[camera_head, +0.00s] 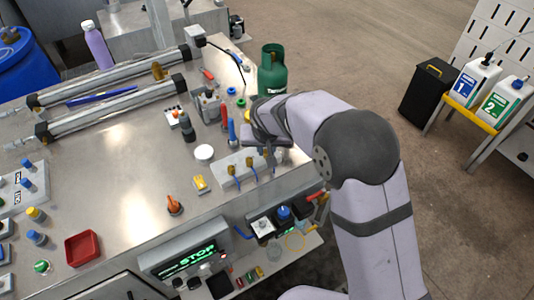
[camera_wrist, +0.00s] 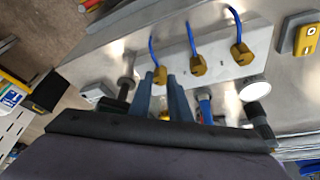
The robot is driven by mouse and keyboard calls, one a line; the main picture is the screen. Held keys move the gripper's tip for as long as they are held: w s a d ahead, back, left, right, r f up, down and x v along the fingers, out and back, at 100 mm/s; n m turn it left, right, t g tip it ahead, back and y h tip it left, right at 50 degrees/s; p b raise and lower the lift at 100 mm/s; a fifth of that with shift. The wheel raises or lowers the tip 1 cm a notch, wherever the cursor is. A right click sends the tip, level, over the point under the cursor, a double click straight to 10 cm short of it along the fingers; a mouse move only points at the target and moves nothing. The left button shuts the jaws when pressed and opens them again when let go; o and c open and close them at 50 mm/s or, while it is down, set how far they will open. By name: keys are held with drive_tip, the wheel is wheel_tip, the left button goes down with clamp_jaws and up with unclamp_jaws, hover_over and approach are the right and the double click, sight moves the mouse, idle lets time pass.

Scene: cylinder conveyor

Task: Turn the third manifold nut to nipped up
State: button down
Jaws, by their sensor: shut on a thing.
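The manifold is a pale block near the front right edge of the bench; it shows in the head view (camera_head: 240,181) and in the wrist view (camera_wrist: 222,70). It carries three brass-yellow nuts in a row, each with a blue hose. Two nuts, the left one (camera_head: 231,170) and the middle one (camera_head: 249,162), show clear in the head view. My gripper (camera_head: 268,157) covers the right end. In the wrist view my gripper (camera_wrist: 161,84) has its two blue-grey fingers either side of the end nut (camera_wrist: 160,75), shut on it. The fingers hide part of this nut.
A white round lid (camera_head: 204,153) and a yellow switch box (camera_head: 200,184) stand left of the manifold. A green gas bottle (camera_head: 272,72) stands behind my arm. Bare steel bench (camera_head: 120,170) lies to the left. A red tray (camera_head: 82,247) is at the front left.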

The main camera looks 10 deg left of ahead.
drive_tip(key=shift+a+f+m+h+b, duration=0.1)
drive_tip(key=shift+m+h+b, duration=0.3)
drive_tip(key=shift+m+b, duration=0.5)
drive_tip(key=c, duration=1.6)
unclamp_jaws()
drive_tip(key=shift+c, duration=0.2)
drive_tip(key=shift+r+b, duration=0.25)
drive_tip(key=shift+b, duration=0.05)
drive_tip(key=b+v, duration=0.2)
drive_tip(key=v, duration=0.5)
drive_tip(key=shift+s, duration=0.15)
